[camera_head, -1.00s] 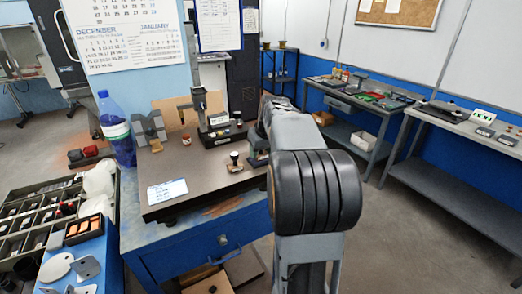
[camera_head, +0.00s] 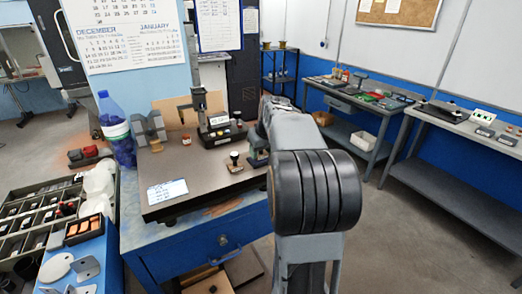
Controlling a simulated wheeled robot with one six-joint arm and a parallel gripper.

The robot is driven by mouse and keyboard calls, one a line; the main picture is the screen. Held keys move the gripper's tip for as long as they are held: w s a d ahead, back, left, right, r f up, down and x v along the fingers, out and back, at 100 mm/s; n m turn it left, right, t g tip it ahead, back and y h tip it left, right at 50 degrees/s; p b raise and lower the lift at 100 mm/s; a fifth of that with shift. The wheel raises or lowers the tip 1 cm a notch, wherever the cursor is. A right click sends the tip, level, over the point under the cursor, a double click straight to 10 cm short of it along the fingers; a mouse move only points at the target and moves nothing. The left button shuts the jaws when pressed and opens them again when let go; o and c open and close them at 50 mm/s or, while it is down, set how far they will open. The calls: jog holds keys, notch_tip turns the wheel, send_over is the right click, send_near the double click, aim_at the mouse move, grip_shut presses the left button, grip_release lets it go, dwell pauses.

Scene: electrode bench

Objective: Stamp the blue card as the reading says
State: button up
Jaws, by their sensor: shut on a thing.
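My arm fills the middle of the view, and its end is hidden behind its own links, so I cannot see my gripper or what it holds. On the dark bench plate (camera_head: 205,180) stands a meter on a stand (camera_head: 218,122) with a small pale display; its reading is too small to make out. A small stamp-like piece with a dark knob (camera_head: 234,160) stands at the plate's right. A greenish block (camera_head: 258,157) sits beside my arm, partly hidden. A pale card with blue writing (camera_head: 167,191) lies at the front left. I cannot make out a clearly blue card.
A blue bottle (camera_head: 116,130) and a grey angled block (camera_head: 148,128) stand at the left of the bench. A small red-and-white jar (camera_head: 186,140) is near the meter. A sorting tray (camera_head: 40,215) lies left. The plate's middle is clear.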

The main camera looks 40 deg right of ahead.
jog(key=shift+r+p, duration=2.75)
jog(key=shift+r, duration=0.75)
